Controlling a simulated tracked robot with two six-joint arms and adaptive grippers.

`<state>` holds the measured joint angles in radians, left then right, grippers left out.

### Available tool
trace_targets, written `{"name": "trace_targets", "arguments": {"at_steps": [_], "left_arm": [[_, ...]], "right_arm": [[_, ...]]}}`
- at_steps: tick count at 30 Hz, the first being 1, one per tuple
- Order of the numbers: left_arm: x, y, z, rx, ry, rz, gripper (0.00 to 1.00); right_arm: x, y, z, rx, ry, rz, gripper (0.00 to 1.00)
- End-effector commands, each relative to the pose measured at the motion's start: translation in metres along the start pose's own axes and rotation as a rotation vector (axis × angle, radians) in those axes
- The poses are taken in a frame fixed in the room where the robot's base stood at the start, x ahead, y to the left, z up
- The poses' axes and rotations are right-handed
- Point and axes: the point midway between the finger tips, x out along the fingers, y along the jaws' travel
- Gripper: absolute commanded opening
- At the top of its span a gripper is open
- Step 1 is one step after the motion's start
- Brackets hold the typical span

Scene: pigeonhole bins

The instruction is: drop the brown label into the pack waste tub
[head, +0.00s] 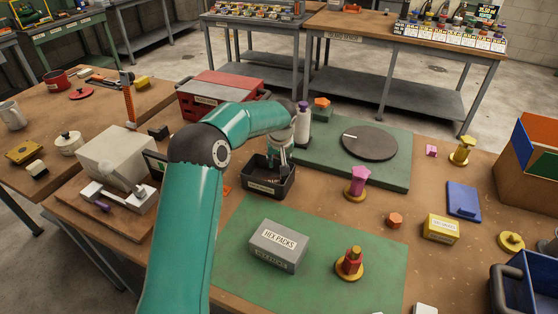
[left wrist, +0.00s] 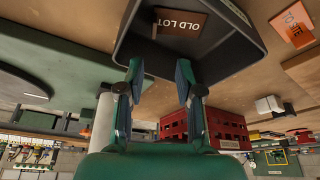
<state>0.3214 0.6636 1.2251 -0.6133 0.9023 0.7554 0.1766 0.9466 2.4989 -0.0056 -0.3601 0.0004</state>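The brown label (left wrist: 180,24), printed "OLD LOT", lies inside the black pack waste tub in the left wrist view. The tub (left wrist: 245,48) fills the top of that view; in the head view the tub (head: 286,188) stands at the edge of the green mats, with a tag on its front. My left gripper (head: 281,159) is over the tub's far part. In the left wrist view its two fingers (left wrist: 158,76) are spread, with nothing between them. The label is not clear in the head view. My right gripper is not in view.
A grey hex packs box (head: 278,246) and a red-and-gold piece (head: 349,264) are on the front green mat. A white-and-purple bottle (head: 303,128) stands close behind the gripper. A red toolbox (head: 218,92) is at the back left. A dark round plate (head: 370,143) lies right.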

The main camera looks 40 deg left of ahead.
Motion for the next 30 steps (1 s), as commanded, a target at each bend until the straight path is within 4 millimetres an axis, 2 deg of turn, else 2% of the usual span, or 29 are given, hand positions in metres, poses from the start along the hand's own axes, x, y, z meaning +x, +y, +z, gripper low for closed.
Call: {"name": "trace_targets", "arguments": {"at_steps": [17, 30], "left_arm": [[-0.027, 0.0, -0.01, 0.0, 0.001, 0.001, 0.35], [-0.03, 0.0, -0.01, 0.0, 0.001, 0.0, 0.35]], "right_arm": [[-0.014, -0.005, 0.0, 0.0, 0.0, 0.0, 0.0], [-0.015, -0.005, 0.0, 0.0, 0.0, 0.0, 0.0]]}}
